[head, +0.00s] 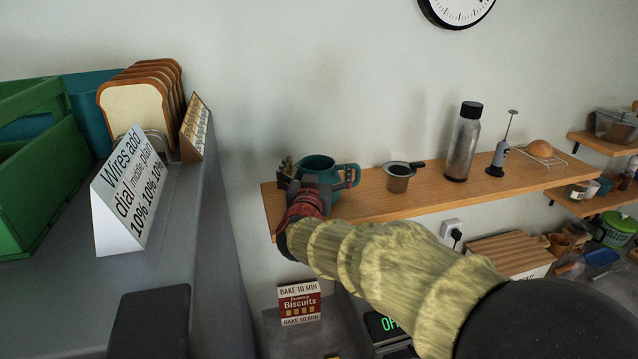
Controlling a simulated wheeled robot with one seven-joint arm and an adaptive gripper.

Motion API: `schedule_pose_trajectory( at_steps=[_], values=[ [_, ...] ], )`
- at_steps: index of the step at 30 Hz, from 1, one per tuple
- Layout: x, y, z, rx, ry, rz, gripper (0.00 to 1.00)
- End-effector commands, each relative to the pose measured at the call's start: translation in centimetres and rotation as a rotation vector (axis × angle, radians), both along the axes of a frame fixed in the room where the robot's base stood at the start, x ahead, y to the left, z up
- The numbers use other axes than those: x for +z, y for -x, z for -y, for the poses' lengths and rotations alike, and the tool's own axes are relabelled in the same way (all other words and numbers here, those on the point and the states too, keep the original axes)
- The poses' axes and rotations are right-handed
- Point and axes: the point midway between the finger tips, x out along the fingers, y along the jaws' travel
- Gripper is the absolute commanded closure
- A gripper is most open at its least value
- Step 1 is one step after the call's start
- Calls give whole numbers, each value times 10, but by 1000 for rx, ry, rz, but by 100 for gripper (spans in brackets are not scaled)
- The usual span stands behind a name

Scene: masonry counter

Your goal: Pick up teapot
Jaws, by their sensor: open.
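A teal pot with a handle on its right side, which I take for the teapot (318,163), stands at the left part of the wooden wall shelf (390,207). My gripper (320,183) is in front of the teapot, with its dark fingers spread to the left and right of it. It is open. I cannot tell whether the fingers touch the teapot. The gripper and the red wrist hide the teapot's lower front.
A small strainer cup (398,177), a bottle (463,142), a frother (498,157) and a bun on a rack (541,150) stand further right. A grey cabinet (190,245) with bread slices (135,105) and a sign (132,190) rises on the left.

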Motion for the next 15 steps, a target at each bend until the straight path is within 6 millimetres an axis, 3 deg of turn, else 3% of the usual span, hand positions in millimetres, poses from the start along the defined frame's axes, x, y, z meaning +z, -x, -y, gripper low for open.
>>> schedule_pose_trajectory(
  at_steps=[15],
  values=[
    [-1, 0, 0, 0, 0, -1, 27]
  ],
)
